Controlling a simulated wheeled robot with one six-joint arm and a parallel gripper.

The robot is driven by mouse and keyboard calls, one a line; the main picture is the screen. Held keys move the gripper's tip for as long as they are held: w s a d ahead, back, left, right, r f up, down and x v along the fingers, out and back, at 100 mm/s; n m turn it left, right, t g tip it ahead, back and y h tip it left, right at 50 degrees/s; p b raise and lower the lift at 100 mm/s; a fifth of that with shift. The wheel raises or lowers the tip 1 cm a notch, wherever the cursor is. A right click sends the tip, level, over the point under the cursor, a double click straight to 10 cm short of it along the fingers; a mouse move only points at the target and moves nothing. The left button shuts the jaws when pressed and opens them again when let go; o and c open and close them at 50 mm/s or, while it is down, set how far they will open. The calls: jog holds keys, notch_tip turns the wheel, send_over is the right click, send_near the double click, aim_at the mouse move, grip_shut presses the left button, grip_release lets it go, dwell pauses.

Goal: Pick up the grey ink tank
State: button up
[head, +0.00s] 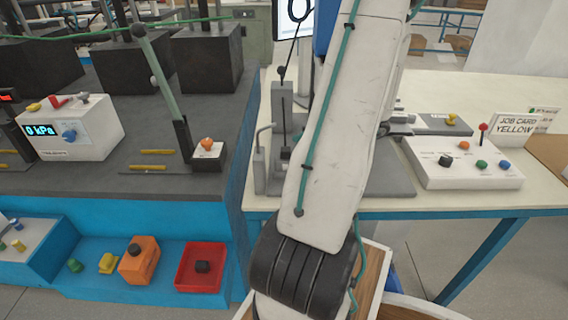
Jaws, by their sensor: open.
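I cannot make out a grey ink tank for certain in the head view. A grey upright fixture (276,150) stands on the pale table behind my arm, but I cannot tell whether any of it is a tank. My arm crosses the middle of the picture and hides part of the table. My gripper does not show.
A dark-topped blue bench (100,186) with a kPa gauge box (90,130) fills the left. A red tray (201,267) and orange box (139,260) sit on its lower shelf. On the pale table (450,200) are a control panel (462,163) and a "JOB CARD YELLOW" sign (515,124).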

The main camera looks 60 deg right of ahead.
aim_at(288, 149)
jog(key=shift+d+f, duration=0.1)
jog(key=shift+f, duration=0.15)
jog(key=x, duration=0.7)
jog(key=shift+w, duration=0.1)
grip_shut()
